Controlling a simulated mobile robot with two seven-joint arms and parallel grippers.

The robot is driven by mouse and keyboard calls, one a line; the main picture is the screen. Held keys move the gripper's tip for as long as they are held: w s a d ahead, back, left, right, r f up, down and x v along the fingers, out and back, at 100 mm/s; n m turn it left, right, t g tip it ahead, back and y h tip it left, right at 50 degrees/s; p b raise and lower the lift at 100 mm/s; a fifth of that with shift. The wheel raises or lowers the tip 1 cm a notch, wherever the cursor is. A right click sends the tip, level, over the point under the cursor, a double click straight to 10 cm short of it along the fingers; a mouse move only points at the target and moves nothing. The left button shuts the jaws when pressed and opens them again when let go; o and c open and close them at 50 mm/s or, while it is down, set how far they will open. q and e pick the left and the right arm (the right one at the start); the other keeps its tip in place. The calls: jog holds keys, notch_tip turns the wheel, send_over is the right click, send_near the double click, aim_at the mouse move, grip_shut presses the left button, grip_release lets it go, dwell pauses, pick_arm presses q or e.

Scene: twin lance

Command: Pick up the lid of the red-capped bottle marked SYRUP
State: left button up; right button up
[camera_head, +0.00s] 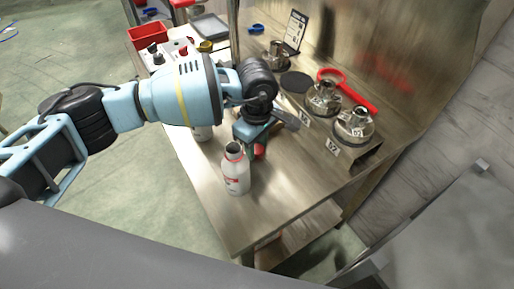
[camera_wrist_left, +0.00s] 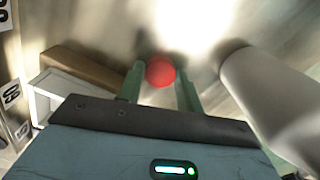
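A white bottle with red marking (camera_head: 236,172) stands upright near the table's front corner, its dark mouth open. Its print is too small to read. A red lid (camera_head: 259,151) shows just behind it, under my left gripper (camera_head: 255,140). In the left wrist view the round red lid (camera_wrist_left: 160,71) sits between the tips of my left gripper's two green fingers (camera_wrist_left: 160,80). The fingers are apart and look close to the lid on both sides; whether they press on it cannot be told. My right gripper is not in view.
Metal canisters (camera_head: 353,126) with number tags stand at the table's right, near a red-handled tool (camera_head: 346,88). A red bin (camera_head: 149,36) and grey tray (camera_head: 209,27) are at the back left. The table's front right is bare.

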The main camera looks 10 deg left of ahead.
aim_at(257, 148)
pick_arm(q)
jog(key=c, duration=0.5)
jog(key=shift+r, duration=0.1)
jog(key=shift+r, duration=0.6)
notch_tip(257, 148, up, 2)
jog(key=shift+r, duration=0.15)
jog(key=s+a, duration=0.3)
jog(key=s, duration=0.1)
jog(key=s+a+r+b, duration=0.1)
jog(key=s+a, duration=0.2)
jog(key=a, duration=0.1)
jog(key=s+a, duration=0.4)
jog(key=shift+s+a+r, duration=0.1)
jog(key=shift+s+r, duration=0.05)
jog(key=shift+s, duration=0.15)
